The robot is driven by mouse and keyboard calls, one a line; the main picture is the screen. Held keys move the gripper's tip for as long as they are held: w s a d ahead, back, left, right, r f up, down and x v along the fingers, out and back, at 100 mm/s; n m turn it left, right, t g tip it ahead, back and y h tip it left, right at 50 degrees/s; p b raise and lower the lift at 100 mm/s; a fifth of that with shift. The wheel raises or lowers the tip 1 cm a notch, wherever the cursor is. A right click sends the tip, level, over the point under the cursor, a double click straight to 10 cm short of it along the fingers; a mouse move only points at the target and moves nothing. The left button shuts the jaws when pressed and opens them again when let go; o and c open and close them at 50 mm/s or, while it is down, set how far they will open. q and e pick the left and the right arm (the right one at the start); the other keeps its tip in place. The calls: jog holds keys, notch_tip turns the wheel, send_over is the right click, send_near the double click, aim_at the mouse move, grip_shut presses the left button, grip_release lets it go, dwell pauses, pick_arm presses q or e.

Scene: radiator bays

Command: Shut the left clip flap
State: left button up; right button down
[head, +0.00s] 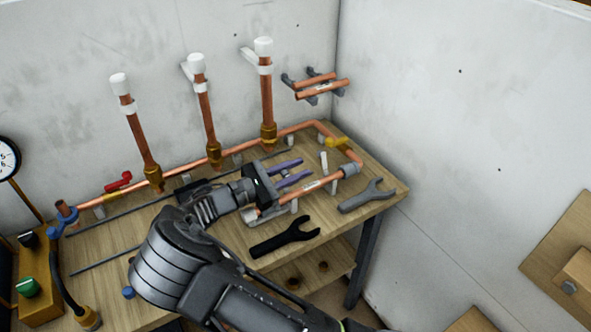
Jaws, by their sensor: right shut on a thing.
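My right gripper (303,170) reaches in from the lower right over the bench. Its two purple fingers point right, just behind the short front copper pipe (325,183). They are shut on what seems to be the left clip flap, which they mostly hide. The left clip's pale base (294,205) shows under the pipe. To the right, another white clip flap (324,160) stands upright behind the same pipe. My left gripper is not in view.
A black wrench (284,237) and a grey wrench (367,195) lie near the bench's front edge. Several white-capped copper risers (209,120) stand behind my gripper.

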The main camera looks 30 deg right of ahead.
aim_at(282, 175)
jog(key=shift+r, duration=0.1)
jog(key=c, duration=1.3)
grip_release()
jog(key=shift+c, duration=0.2)
jog(key=a+b, duration=0.1)
jog(key=a, duration=0.7)
jog(key=shift+w+d, duration=0.1)
